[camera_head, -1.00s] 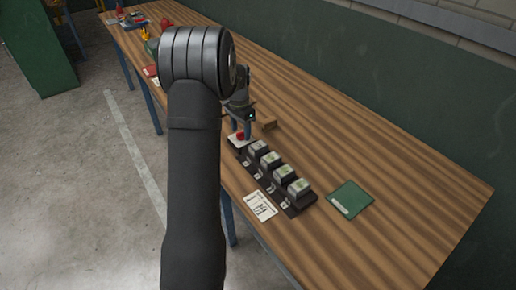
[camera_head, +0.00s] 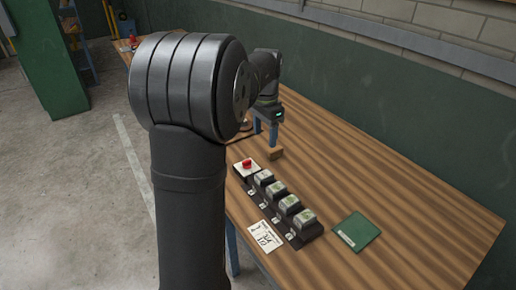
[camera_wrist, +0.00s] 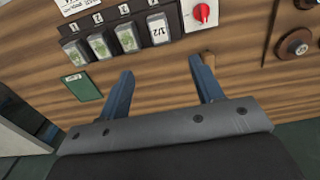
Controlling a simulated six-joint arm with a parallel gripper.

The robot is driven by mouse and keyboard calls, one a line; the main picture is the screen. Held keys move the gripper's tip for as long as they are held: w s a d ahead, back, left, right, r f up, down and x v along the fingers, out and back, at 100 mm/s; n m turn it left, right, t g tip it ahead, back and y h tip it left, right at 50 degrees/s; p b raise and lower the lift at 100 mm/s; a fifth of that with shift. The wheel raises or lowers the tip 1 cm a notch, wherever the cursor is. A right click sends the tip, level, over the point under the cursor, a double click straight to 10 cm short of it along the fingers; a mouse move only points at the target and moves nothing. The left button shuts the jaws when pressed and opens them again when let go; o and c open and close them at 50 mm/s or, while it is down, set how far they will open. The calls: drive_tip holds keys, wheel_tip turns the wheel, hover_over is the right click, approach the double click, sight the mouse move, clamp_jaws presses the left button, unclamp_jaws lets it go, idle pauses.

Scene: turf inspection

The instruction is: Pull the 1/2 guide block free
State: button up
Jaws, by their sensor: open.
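The 1/2 guide block (camera_wrist: 157,28) is a grey block with a white label, seated in the dark rack (camera_wrist: 176,20) at the end beside the red knob. In the head view, it is the rack block (camera_head: 263,178) closest to the red knob. My gripper (camera_wrist: 162,67) is open and empty, its two blue fingers spread apart. The block lies beyond the fingertips in the wrist view, not between them. In the head view my gripper (camera_head: 266,136) is past the knob end of the rack, close to a small wooden block. My arm hides part of the bench.
Several grey blocks with green tops (camera_head: 289,204) fill the other rack places. The red knob (camera_head: 247,163) sits on a white plate. The wooden block (camera_head: 275,153), a printed card (camera_head: 264,238) and a green booklet (camera_head: 358,231) lie nearby.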

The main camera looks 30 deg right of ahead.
sight(264, 174)
wheel_tip(264, 174, down, 17)
drive_tip(key=shift+f, duration=0.1)
idle(0.5)
drive_tip(key=c, duration=1.1)
drive_tip(key=shift+o, duration=0.2)
drive_tip(key=shift+r, duration=0.25)
drive_tip(key=shift+r, duration=0.95)
drive_tip(key=shift+r, duration=2.5)
